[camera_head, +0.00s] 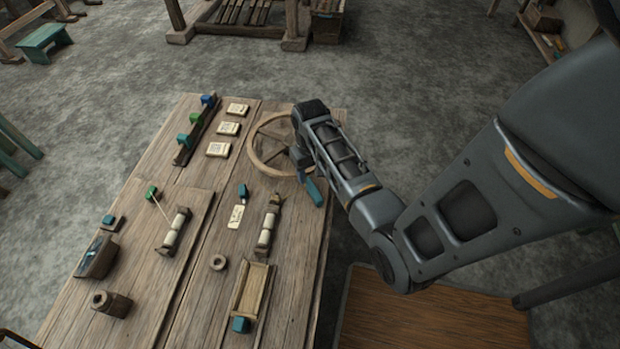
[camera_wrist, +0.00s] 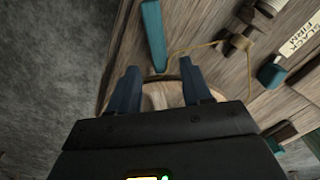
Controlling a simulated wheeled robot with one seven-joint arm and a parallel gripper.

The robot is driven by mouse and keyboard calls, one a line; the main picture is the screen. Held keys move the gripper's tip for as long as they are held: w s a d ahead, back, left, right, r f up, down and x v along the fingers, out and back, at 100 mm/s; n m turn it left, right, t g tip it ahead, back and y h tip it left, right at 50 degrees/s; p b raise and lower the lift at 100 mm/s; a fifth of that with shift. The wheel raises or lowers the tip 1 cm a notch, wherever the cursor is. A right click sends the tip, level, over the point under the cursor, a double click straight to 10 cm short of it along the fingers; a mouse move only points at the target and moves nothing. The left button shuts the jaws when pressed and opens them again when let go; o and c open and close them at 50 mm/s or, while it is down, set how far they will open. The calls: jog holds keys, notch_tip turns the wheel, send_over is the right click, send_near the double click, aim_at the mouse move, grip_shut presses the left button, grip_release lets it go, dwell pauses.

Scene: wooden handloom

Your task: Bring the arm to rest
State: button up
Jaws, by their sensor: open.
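My gripper (camera_wrist: 160,82) is open in the wrist view, with its two dark blue fingers apart and nothing between them. Part of a round wooden wheel (camera_wrist: 163,95) shows beyond the fingers. In the head view my arm reaches from the right over the table's right edge, and its end is beside the wooden wheel (camera_head: 254,146). The fingers are hard to make out there. A teal bar (camera_head: 313,188) is just below the arm's end; in the wrist view a teal bar (camera_wrist: 153,35) is ahead of the fingertips, apart from them.
The wooden table (camera_head: 150,262) bears a wooden tray (camera_head: 252,291), two pale spools (camera_head: 174,229) (camera_head: 267,229), cards (camera_head: 228,128), a rack of coloured blocks (camera_head: 190,139) and a dark box (camera_head: 97,257). A brown panel (camera_head: 430,315) lies below my arm.

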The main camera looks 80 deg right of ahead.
jog(key=shift+r, duration=0.75)
jog(key=shift+n+t+h, duration=0.5)
jog(key=shift+n+h, duration=0.2)
jog(key=a, duration=0.1)
jog(key=a+f, duration=0.1)
jog(key=a, duration=0.1)
jog(key=s+a+f, duration=0.1)
jog(key=a, duration=0.1)
jog(key=shift+a, duration=0.1)
jog(key=shift+n+t+h, duration=0.6)
jog(key=shift+n+t, duration=0.1)
jog(key=shift+t, duration=0.1)
jog(key=a, duration=0.2)
jog(key=s+a, duration=0.1)
jog(key=a, duration=0.2)
jog(key=s+a+r+n+t, duration=0.35)
jog(key=a+r, duration=0.25)
jog(key=a, duration=0.3)
jog(key=s+a+r+n+t+y, duration=0.1)
jog(key=s+a+r+t, duration=0.1)
jog(key=r, duration=0.6)
jog(key=s+a+r+n+t, duration=0.1)
jog(key=s+a+r+t, duration=0.2)
jog(key=a+r, duration=0.3)
jog(key=s+a+r+n+t+y, duration=0.1)
jog(key=s+a+r+t, duration=0.2)
jog(key=r, duration=0.8)
jog(key=shift+a+t+y, duration=0.3)
jog(key=shift+a+t, duration=0.15)
jog(key=shift+a, duration=0.15)
